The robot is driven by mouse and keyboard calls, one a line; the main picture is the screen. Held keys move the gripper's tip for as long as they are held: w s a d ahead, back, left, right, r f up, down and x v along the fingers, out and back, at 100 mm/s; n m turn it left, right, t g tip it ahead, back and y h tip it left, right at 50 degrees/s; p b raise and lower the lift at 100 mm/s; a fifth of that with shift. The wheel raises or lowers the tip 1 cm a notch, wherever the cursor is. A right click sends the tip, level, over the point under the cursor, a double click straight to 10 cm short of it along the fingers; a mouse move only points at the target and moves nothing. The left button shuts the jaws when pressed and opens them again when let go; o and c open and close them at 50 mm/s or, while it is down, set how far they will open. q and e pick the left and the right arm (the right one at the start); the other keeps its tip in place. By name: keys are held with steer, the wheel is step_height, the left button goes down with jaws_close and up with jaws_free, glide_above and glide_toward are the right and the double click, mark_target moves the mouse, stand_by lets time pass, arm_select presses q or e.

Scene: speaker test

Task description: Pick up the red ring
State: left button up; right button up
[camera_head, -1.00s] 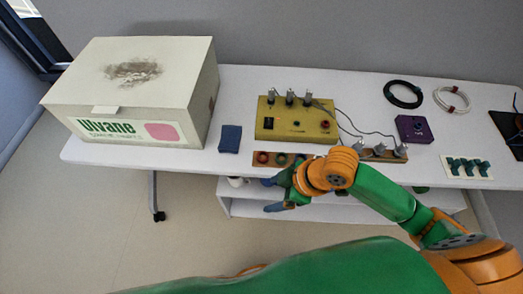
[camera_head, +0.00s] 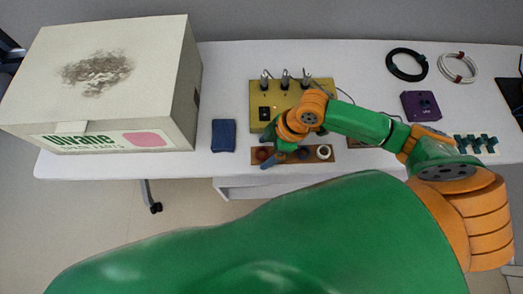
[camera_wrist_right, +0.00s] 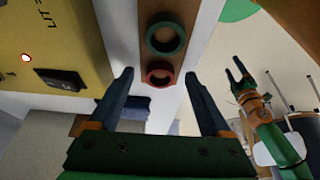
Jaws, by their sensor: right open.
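The red ring (camera_head: 262,154) sits at the left end of a brown strip (camera_head: 313,158) near the table's front edge. In the right wrist view the red ring (camera_wrist_right: 160,84) shows between and just beyond my fingertips, beside a green ring (camera_wrist_right: 153,47). My right gripper (camera_head: 268,148) is open and empty above the strip's left part. In the right wrist view its two dark fingers (camera_wrist_right: 158,75) stand apart on either side of the red ring. My left gripper (camera_wrist_right: 234,65) shows small in the right wrist view, fingers apart, away from the rings.
A yellow box (camera_head: 257,97) with switches stands right behind the strip. A white ring (camera_head: 323,146) is on the strip's right. A purple box (camera_head: 421,105) stands to the right.

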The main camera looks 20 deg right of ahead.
steer(key=shift+s+r, duration=0.1)
steer(key=c, duration=1.1)
steer(key=shift+r, duration=0.1)
